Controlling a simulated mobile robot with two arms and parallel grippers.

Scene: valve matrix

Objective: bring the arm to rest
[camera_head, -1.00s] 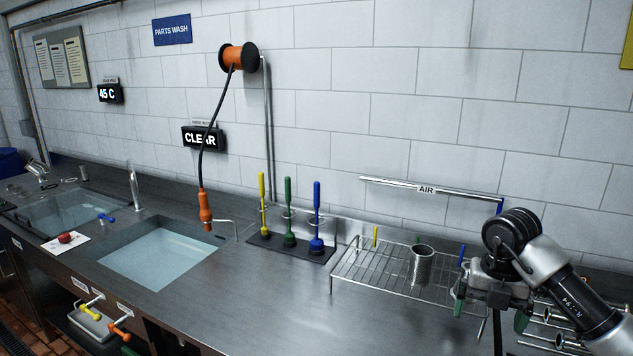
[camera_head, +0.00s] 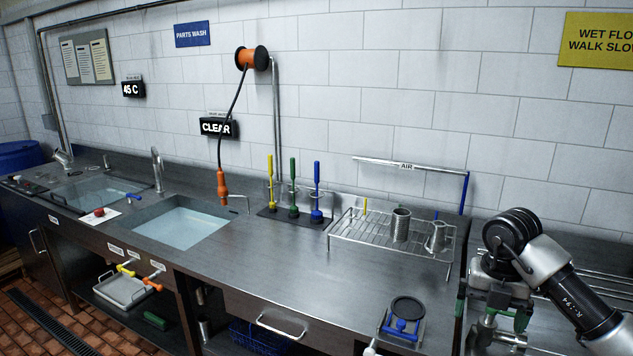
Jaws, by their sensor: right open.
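My right arm comes in from the right edge in the head view. Its gripper (camera_head: 491,310) points down, with its two green-tipped fingers apart. Metal parts (camera_head: 486,335) show below and between the fingers; I see no finger closed on them, and their depth is hard to tell. The gripper is to the right of the wire drying rack (camera_head: 345,238), which holds a metal cylinder (camera_head: 401,225) and a smaller metal part (camera_head: 436,238). My left gripper is not in view.
A steel counter (camera_head: 270,255) runs along the tiled wall, with two water-filled sinks (camera_head: 185,226) at left. Three upright brushes (camera_head: 293,200) stand behind. A blue-handled part (camera_head: 402,326) sits at the front edge. The counter between sink and rack is clear.

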